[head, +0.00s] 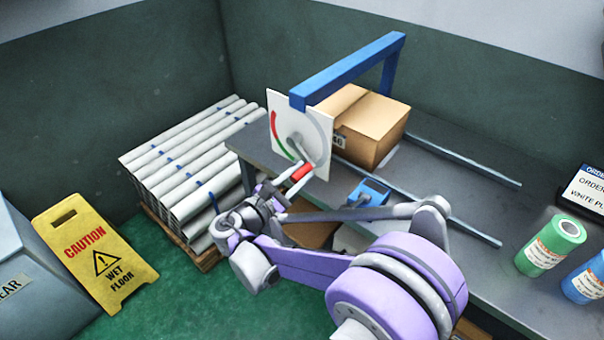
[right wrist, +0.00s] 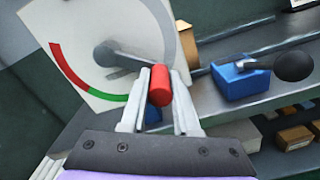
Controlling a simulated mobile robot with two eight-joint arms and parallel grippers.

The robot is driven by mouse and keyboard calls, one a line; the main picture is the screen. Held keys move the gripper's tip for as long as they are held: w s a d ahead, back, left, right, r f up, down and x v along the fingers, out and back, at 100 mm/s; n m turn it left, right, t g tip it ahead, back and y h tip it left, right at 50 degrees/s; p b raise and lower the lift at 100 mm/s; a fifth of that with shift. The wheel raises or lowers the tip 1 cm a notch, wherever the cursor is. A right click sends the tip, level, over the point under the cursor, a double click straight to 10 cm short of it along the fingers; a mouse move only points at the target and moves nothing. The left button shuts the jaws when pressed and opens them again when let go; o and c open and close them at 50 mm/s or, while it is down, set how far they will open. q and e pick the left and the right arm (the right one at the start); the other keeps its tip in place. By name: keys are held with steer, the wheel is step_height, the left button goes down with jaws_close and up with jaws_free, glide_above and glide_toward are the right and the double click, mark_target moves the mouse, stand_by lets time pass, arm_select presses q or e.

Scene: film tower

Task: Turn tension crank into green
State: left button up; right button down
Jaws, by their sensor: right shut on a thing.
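The tension crank is a grey arm on a white dial plate (head: 314,122), with a red handle (head: 302,172) at its end. The dial has a red arc on its left, a green arc at lower left and a grey arc on the right. My right gripper (head: 297,178) is shut on the red handle, which also shows between the fingers in the right wrist view (right wrist: 160,86). In that view the crank arm (right wrist: 122,58) points right and slightly down from its hub, past the end of the green arc (right wrist: 108,98). My left gripper is not in view.
A blue frame (head: 350,70) stands over a cardboard box (head: 366,130) behind the dial. A blue block with a lever (head: 369,192) sits on the grey bench. Green (head: 550,244) and blue rolls (head: 588,280) stand at right.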

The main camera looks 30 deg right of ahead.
steer(key=w+f+m, duration=0.1)
steer(key=f+m+b, duration=0.1)
steer(key=m, duration=0.1)
steer(key=shift+w+a+m, duration=0.3)
steer(key=shift+w+a, duration=0.05)
steer(key=w+a+m+p, duration=0.1)
steer(key=w+a+m, duration=0.1)
steer(key=w+m, duration=0.6)
steer(key=shift+a+r+m, duration=0.2)
steer(key=shift+a+m, duration=0.2)
steer(key=shift+m, duration=2.5)
steer(key=c, duration=0.7)
jaws_free()
steer(key=shift+o, duration=0.2)
steer(key=v, duration=1.1)
